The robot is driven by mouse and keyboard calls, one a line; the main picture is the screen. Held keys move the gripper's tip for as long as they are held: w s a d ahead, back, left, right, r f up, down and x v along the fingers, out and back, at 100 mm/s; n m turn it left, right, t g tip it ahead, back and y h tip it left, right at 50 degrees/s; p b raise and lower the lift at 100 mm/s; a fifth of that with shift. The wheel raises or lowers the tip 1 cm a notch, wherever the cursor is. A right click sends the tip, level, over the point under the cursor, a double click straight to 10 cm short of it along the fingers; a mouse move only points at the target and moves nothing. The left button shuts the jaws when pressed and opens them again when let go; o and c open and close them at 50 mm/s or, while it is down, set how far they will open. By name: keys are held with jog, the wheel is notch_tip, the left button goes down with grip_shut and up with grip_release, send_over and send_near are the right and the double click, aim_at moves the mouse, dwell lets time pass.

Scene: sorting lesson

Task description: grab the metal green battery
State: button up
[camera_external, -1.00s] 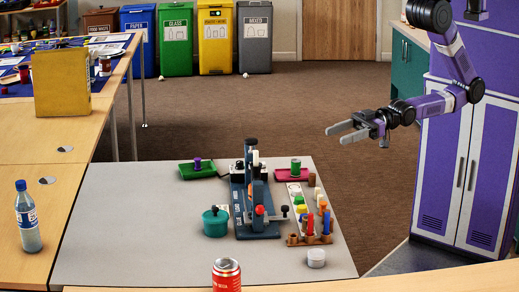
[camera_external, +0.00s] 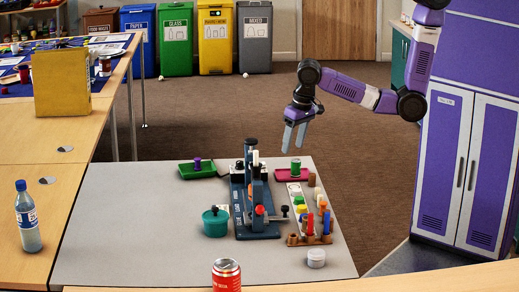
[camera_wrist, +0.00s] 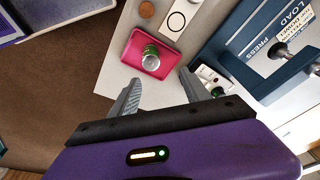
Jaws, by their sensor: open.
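The green battery (camera_external: 295,167) is a short green cylinder with a metal top. It stands upright on a small pink tray (camera_external: 279,175) at the back right of the grey mat. In the wrist view the battery (camera_wrist: 150,58) shows from above on the pink tray (camera_wrist: 133,66), just beyond my fingertips. My gripper (camera_external: 294,148) points down above the tray, close over the battery. Its fingers also show in the wrist view (camera_wrist: 160,82), spread apart with nothing between them.
A blue press (camera_external: 257,205) stands left of the pink tray. A strip with several coloured pieces and a brown rack (camera_external: 309,240) lies in front. A green tray (camera_external: 197,171) with a purple cylinder is at the back left. A teal pot (camera_external: 215,226) stands beside the press.

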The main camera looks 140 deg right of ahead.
aim_at(297, 160)
jog(key=shift+s+a+f+y, duration=0.1)
jog(key=shift+s+a+y, duration=0.25)
jog(key=shift+a, duration=0.2)
jog(key=shift+s+a+f+m+g, duration=0.15)
jog(key=shift+f+m+g, duration=0.05)
jog(key=shift+m+g, duration=0.1)
jog(key=f, duration=0.5)
jog(key=d+f+p, duration=0.1)
jog(key=f, duration=0.1)
jog(key=shift+f, duration=0.2)
grip_shut()
